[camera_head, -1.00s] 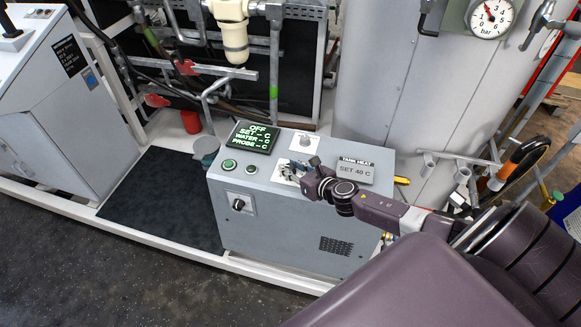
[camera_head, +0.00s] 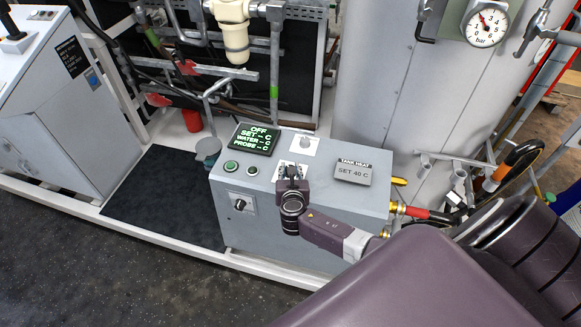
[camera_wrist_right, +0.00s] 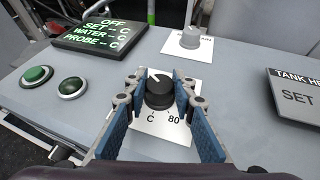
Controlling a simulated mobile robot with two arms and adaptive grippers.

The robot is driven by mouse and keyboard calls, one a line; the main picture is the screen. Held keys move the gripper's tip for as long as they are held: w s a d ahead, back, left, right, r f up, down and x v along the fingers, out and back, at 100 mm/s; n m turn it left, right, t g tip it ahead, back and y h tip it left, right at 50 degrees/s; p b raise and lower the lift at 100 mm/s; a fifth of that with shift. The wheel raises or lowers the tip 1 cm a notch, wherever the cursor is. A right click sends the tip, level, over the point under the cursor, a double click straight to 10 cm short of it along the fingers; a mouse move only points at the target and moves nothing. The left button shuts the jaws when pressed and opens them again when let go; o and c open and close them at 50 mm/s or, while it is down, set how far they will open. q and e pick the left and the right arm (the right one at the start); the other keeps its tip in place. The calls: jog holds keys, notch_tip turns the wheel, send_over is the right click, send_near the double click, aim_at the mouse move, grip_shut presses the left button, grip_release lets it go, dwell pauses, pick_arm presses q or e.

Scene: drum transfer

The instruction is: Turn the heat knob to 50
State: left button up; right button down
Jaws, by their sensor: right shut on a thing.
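The heat knob (camera_wrist_right: 159,90) is black with a white pointer line. It sits on a white dial plate (camera_wrist_right: 178,132) marked "C" and "80" on top of the grey control cabinet (camera_head: 330,215). The pointer slants to the upper left in the wrist view. My right gripper (camera_head: 292,172) is over this plate, shut on the knob with one blue-padded finger on each side; the fingers also show in the wrist view (camera_wrist_right: 157,84). The sign (camera_head: 353,172) reads "TANK HEAT SET 40 C". The display (camera_head: 255,138) reads "OFF", with dashes for set, water and probe.
A grey knob (camera_wrist_right: 190,38) on another white plate stands just behind. A black selector (camera_head: 239,204) is on the cabinet's front. A large tank with a gauge (camera_head: 487,24) rises behind at the right.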

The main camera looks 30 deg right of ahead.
jog(key=shift+w+a+f+m+g+h+b, duration=0.1)
jog(key=shift+m+g+h+b, duration=0.15)
jog(key=shift+m+h, duration=0.25)
jog(key=shift+a+m+g+h+b, duration=0.1)
jog(key=shift+m+g+h, duration=0.3)
jog(key=shift+m, duration=0.1)
jog(key=m+g+h+b, duration=0.2)
jog(key=shift+f+m+g, duration=0.15)
jog(key=shift+m+g, duration=0.1)
jog(key=shift+m, duration=0.05)
jog(key=m+g+h+b, duration=0.1)
jog(key=m+g+b, duration=0.1)
jog(key=b, duration=0.1)
jog(key=m+g+h+b, duration=0.1)
jog(key=m+g+b, duration=0.2)
jog(key=b, duration=0.1)
jog(key=shift+h, duration=0.3)
jog(key=shift+d+r+m+g+b, duration=0.1)
jog(key=shift+r+m+g+b, duration=0.15)
jog(key=shift+m+g+b, duration=0.65)
jog(key=c, duration=1.6)
grip_release()
